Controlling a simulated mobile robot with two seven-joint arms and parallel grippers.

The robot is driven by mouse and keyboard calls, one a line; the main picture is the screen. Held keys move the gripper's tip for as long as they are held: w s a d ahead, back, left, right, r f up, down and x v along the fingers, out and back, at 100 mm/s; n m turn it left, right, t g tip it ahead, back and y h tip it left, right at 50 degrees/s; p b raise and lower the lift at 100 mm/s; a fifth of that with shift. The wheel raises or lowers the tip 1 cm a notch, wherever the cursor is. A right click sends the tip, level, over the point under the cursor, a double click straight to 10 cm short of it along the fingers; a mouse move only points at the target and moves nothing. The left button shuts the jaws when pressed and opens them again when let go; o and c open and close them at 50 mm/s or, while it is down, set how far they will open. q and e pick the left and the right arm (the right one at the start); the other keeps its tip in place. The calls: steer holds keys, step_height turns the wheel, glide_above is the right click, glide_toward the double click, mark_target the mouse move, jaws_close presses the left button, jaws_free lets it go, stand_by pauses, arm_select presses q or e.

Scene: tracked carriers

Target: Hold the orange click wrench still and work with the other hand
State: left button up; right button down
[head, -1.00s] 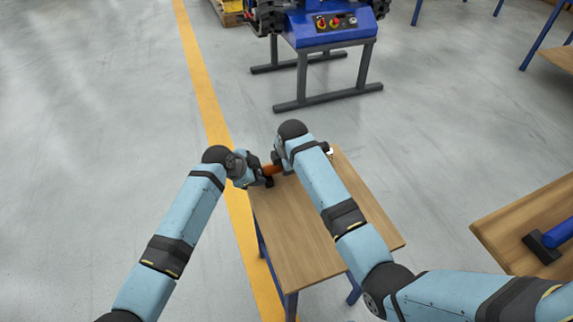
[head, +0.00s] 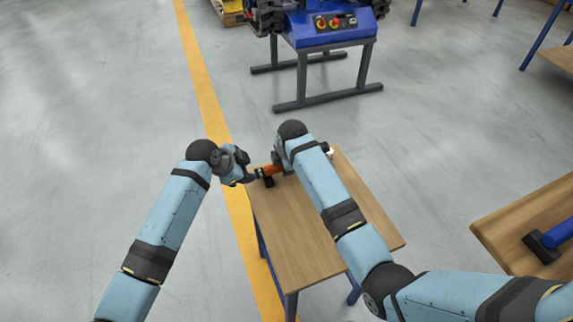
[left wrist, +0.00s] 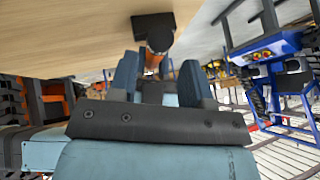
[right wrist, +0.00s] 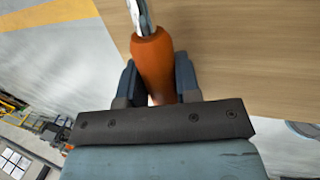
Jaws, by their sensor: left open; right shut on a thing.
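The orange click wrench (head: 271,170) is at the far left part of the small wooden table, its orange handle showing between my two grippers in the head view. My right gripper (right wrist: 158,85) is shut on the orange handle (right wrist: 153,58); a metal shaft (right wrist: 141,15) runs on from it. My left gripper (head: 250,178) is open, just left of the wrench and apart from it. In the left wrist view its fingers (left wrist: 158,80) point at a dark round end (left wrist: 160,40) with a bit of orange behind. My right forearm hides part of the wrench.
The small wooden table (head: 290,235) is mostly bare. A black block (head: 268,181) stands at its left edge by the wrench. A small white thing (head: 330,151) shows behind my right arm. A second table (head: 510,225) is at right; a blue machine (head: 325,30) stands beyond.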

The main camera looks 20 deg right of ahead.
steer(key=c, duration=0.8)
jaws_free()
steer(key=shift+o, duration=0.2)
steer(key=shift+r, duration=0.1)
